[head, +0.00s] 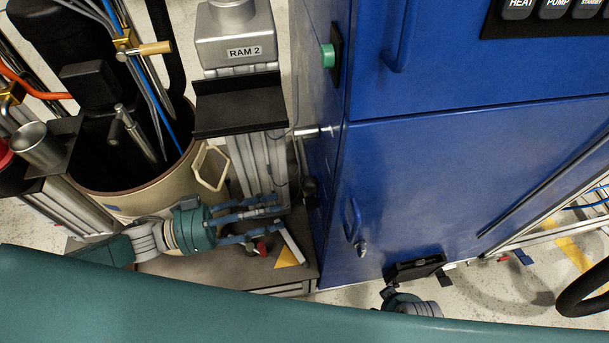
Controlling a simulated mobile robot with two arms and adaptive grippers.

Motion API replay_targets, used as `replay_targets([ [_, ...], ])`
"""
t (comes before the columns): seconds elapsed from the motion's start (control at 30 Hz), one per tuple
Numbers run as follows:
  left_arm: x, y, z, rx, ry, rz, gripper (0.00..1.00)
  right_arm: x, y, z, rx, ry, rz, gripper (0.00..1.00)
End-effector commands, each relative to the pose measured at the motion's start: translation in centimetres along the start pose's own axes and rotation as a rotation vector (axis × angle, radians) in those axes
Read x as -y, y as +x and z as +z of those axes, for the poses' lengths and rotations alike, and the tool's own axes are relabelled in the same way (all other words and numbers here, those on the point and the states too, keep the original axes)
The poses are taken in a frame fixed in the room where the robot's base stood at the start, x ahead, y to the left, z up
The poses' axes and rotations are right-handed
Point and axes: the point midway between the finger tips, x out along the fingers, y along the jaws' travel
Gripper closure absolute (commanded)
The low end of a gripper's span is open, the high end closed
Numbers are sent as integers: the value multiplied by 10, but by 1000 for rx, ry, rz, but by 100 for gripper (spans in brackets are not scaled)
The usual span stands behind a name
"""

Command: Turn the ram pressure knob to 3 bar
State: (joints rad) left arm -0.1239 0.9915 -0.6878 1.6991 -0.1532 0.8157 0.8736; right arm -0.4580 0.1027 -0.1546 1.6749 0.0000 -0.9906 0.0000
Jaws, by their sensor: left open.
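My left gripper (272,222) reaches in from the left, low over the ram's base plate. Its blue-grey fingers point right and are apart, with nothing seen between them. A small dark round part (310,185) sits to the right of the fingertips, by the blue cabinet's side, with a gap between. I cannot tell whether it is the ram pressure knob, and no pressure scale can be read. A small red part (261,248) shows just below the fingers.
The blue cabinet (450,190) fills the right, with a green button (328,56) on its side. The RAM 2 box (236,40) stands above a black shelf (238,105). A beige drum (150,195) stands left, behind my left arm. A yellow triangle label (287,257) marks the base plate.

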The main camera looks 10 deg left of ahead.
Motion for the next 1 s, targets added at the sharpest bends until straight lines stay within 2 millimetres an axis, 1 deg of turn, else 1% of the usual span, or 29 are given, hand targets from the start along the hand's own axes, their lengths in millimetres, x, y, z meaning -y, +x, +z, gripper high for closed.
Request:
replay_targets([
  [0.03, -6, -2, -1, 5, -2, 0, 56, 1, 4, 6, 8, -1, -1, 55],
  [0.17, -10, 0, 0, 6, 1, 1, 56, 1, 11, 10, 9, -1, -1, 55],
  [0.27, -10, 11, 0, 5, 3, 2, 56, 1, 11, 9, 8, -1, -1, 55],
  [0.5, -9, 49, 0, 3, 3, 2, 56, 1, 7, 5, 4, -1, -1, 55],
  [0.6, -9, 61, 0, 5, 2, 2, 56, 1, 5, 4, 3, 0, -1, 55],
  [0.7, -9, 69, 0, 6, 2, 1, 56, 1, 4, 3, 3, 0, -1, 55],
  [1.0, -9, 72, 1, 7, 2, 1, 56, 0, 3, 3, 4, 0, -1, 55],
])
